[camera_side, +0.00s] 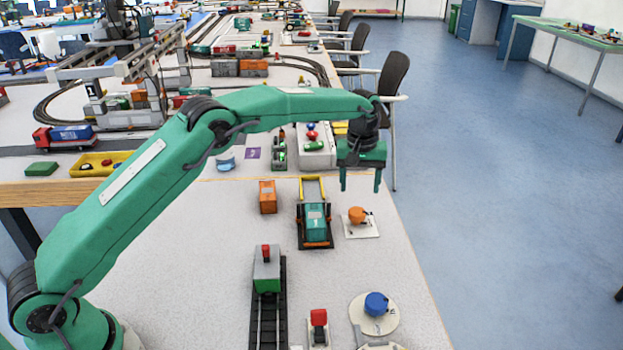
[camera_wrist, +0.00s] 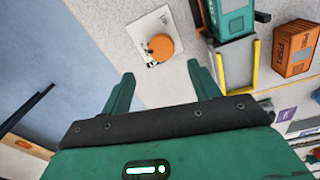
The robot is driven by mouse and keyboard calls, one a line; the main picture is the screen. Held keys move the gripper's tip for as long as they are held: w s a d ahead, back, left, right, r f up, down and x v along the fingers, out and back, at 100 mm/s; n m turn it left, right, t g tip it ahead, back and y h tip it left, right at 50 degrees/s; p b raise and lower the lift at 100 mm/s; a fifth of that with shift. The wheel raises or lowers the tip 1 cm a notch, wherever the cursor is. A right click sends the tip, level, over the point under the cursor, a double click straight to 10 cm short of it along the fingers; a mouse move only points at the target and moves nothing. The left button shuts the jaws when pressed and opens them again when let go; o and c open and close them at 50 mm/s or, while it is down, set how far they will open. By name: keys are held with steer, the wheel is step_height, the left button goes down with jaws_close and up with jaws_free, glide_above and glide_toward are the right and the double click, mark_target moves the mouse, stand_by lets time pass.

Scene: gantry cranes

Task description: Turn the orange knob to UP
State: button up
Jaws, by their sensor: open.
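The orange knob (camera_side: 357,215) sits on a small white plate (camera_side: 361,230) near the right edge of the table. It also shows in the wrist view (camera_wrist: 160,47) at the top middle, beyond the fingertips. Its pointer and any printed labels are too small to read. My gripper (camera_side: 360,190) is open and empty, pointing down, above and beyond the knob in the side view. In the wrist view my two fingers (camera_wrist: 160,72) are spread apart, with nothing between them. The gripper does not touch the knob.
A teal container in a black and yellow frame (camera_side: 315,222) stands just left of the knob. An orange container (camera_side: 267,197) is farther left. A blue knob (camera_side: 376,304), a red-topped switch (camera_side: 319,320) and a wagon on track (camera_side: 267,270) are nearer. The floor lies beyond the right edge.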

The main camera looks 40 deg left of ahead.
mark_target(357, 211)
steer(key=shift+r+n+g, duration=0.1)
steer(key=shift+n+g, duration=0.2)
steer(key=shift+n, duration=0.6)
steer(key=shift+f, duration=3.9)
steer(key=shift+c, duration=0.2)
steer(key=c, duration=0.9)
